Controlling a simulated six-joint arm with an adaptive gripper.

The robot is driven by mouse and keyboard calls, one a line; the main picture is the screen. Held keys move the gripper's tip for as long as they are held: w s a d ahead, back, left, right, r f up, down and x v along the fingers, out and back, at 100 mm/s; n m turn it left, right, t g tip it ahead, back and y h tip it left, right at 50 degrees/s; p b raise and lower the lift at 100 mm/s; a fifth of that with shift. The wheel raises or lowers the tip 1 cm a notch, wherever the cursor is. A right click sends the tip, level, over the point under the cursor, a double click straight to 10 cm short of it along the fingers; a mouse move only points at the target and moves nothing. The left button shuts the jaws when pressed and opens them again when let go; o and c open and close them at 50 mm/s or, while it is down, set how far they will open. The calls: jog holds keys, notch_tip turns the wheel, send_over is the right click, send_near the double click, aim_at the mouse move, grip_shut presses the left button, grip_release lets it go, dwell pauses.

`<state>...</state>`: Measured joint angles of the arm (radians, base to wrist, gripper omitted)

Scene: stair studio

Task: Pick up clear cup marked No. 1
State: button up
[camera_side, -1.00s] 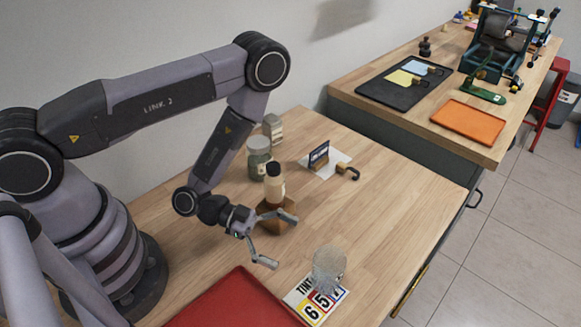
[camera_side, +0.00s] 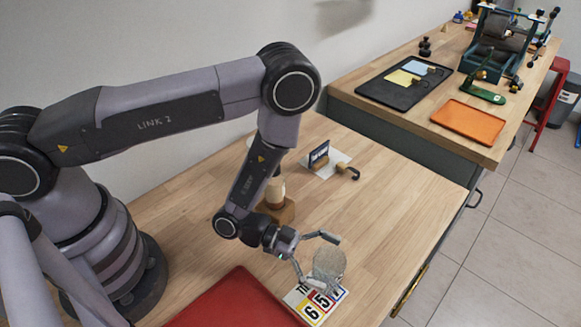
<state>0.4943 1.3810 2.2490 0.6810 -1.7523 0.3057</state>
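A clear cup (camera_side: 331,264) stands upright near the right front part of the wooden table, at the top edge of a printed number card (camera_side: 316,303). No "No. 1" mark is readable on it in this view. My gripper (camera_side: 322,262) is open, with one finger behind the cup and the other at its near left side. The cup appears to be between or just in front of the fingertips. I cannot tell whether either finger touches it.
A red tray (camera_side: 236,302) lies left of the card. A bottle on a wooden block (camera_side: 277,207) stands behind my wrist, partly hidden. A small sign (camera_side: 319,156) and a hook (camera_side: 348,171) sit farther back. The table right of the cup is clear.

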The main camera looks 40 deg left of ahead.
jog(key=c, duration=1.1)
